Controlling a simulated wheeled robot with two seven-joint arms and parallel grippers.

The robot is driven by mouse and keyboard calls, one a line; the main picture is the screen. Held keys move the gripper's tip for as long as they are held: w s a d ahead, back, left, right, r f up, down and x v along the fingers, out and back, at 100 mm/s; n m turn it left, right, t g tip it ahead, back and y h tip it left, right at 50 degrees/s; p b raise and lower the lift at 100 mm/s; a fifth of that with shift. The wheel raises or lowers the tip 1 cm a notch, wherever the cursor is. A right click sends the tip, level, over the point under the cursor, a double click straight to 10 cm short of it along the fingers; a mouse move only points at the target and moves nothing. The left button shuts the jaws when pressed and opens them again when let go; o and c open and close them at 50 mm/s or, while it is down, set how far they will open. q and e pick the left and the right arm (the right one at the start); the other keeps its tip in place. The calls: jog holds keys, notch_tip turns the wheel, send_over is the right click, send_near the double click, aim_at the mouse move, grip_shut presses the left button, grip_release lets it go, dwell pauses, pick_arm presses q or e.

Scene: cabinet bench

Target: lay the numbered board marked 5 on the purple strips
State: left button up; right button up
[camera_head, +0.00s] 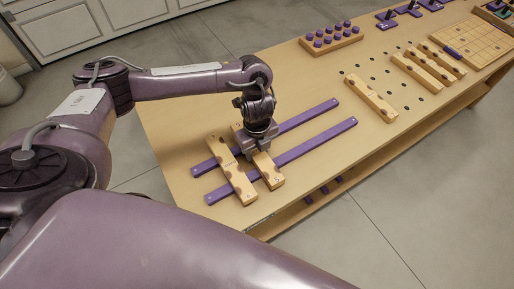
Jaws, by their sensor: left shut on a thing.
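Two long purple strips (322,143) lie side by side on the wooden bench. One wooden board (231,172) lies across their left end. A second wooden board (269,175), with what looks like a 5 at its near end, is just to the right of it, across the strips. My left gripper (258,148) points down and is shut on this second board near its middle. I cannot tell whether that board touches the strips. The gripper hides part of the board and of the far strip. My right gripper is not in view.
Another board (371,98) lies among dark holes in the bench (180,174), with several more boards (427,73) farther right. A block with purple pegs (331,37) stands at the back, and a gridded board (472,43) lies at the far right. The strips' right ends are clear.

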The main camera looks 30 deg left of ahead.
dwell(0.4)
pick_arm(q)
jog(key=o, duration=1.2)
jog(key=shift+c, duration=0.2)
notch_tip(320, 180, up, 8)
jog(key=p, duration=0.7)
jog(key=shift+p, duration=0.4)
jog(key=shift+f, duration=0.1)
